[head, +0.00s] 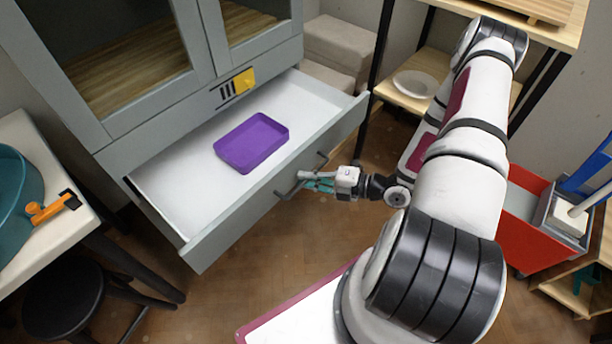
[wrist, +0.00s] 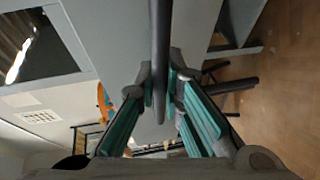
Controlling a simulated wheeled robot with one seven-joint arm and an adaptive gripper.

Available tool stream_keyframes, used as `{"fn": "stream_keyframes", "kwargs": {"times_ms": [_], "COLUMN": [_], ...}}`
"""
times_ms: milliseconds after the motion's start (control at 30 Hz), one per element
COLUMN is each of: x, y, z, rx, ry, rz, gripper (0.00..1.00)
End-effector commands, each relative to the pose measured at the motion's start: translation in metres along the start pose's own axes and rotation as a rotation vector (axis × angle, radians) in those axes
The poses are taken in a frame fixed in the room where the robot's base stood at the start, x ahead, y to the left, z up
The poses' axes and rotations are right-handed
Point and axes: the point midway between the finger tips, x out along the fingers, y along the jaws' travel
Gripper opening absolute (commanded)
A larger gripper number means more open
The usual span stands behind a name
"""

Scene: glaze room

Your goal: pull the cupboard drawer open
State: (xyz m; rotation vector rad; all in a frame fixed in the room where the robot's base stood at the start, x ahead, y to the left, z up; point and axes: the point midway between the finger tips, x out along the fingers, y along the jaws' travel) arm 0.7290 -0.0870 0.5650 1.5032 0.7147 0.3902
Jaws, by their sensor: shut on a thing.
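The grey cupboard (head: 125,70) stands at the left in the head view, with glass doors above. Its drawer (head: 204,247) is pulled well out, and its white inside shows. A purple tray (head: 252,143) lies in the drawer. The dark bar handle (head: 290,190) is on the drawer front; it also shows upright in the middle of the wrist view (wrist: 161,60). My gripper (head: 312,181) is at the drawer front, shut on the handle. In the wrist view its teal finger pads (wrist: 160,90) are on both sides of the bar.
A table with a teal basin (head: 20,190) and an orange clamp (head: 48,210) stands at the left, with a black stool (head: 68,295) below. A red bin (head: 530,220) stands at the right. A shelf with a white plate (head: 415,84) is behind. Wooden floor (head: 240,285) lies before the drawer.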

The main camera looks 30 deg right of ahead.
Motion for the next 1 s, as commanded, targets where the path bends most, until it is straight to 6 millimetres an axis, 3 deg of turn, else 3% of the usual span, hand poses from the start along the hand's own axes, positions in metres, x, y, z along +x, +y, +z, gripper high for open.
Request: {"fn": "stream_keyframes", "kwargs": {"times_ms": [100,133,200,633,1000], "x": [0.000,0.000,0.000,-0.008,-0.077], "y": [0.000,0.000,0.000,0.000,-0.001], "z": [0.001,0.001,0.001,0.001,0.001], "rx": [0.001,0.001,0.000,-0.001,0.000], "ry": [-0.001,-0.001,-0.001,-0.003,-0.005], "rz": [0.000,0.000,0.000,-0.002,-0.002], "gripper": [0.00,0.15,0.30,0.30,0.30]}}
